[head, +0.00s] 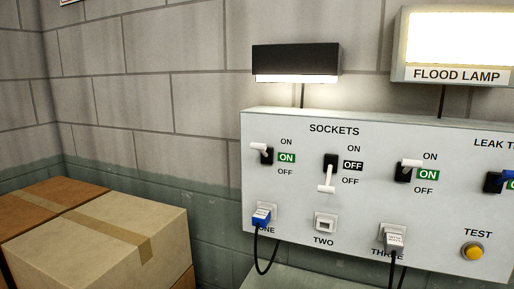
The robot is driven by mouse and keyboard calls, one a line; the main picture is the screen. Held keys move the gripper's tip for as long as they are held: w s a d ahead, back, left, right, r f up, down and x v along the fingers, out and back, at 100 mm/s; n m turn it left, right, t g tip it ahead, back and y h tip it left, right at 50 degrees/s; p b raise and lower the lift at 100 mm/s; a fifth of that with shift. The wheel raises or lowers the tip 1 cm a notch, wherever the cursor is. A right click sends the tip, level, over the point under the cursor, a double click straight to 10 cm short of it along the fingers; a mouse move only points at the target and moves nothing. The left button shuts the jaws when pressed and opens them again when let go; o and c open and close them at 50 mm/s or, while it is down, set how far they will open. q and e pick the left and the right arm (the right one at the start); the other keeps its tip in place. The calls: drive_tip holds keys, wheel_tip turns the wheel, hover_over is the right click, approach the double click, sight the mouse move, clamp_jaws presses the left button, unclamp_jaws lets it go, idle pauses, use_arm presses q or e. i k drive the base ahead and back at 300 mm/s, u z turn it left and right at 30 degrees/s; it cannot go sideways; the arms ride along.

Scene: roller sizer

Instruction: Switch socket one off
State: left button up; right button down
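The white socket panel (290,185) is on the block wall, headed SOCKETS. The socket one switch (265,153) is at its left, with its white lever tilted up and a green ON label beside it. A blue plug (262,216) sits in socket one below, with a black cable hanging from it. The socket two switch (328,172) has its lever down beside a black OFF label. Socket two (325,223) is empty. The socket three switch (407,169) has its lever up beside a green ON label. Neither of my grippers is in view.
A lit black lamp (296,60) is above the panel, and a lit flood lamp (455,45) is at the upper right. A grey plug (394,238) is in socket three. A yellow TEST button (472,251) is at the right. Cardboard boxes (110,232) stand at the lower left.

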sight(262, 148)
drive_tip(key=z, duration=2.15)
drive_tip(key=i, duration=0.1)
drive_tip(key=u, duration=3.35)
drive_tip(key=k, duration=1.5)
drive_tip(key=z, duration=0.7)
drive_tip(key=i, duration=1)
drive_tip(key=u, duration=0.05)
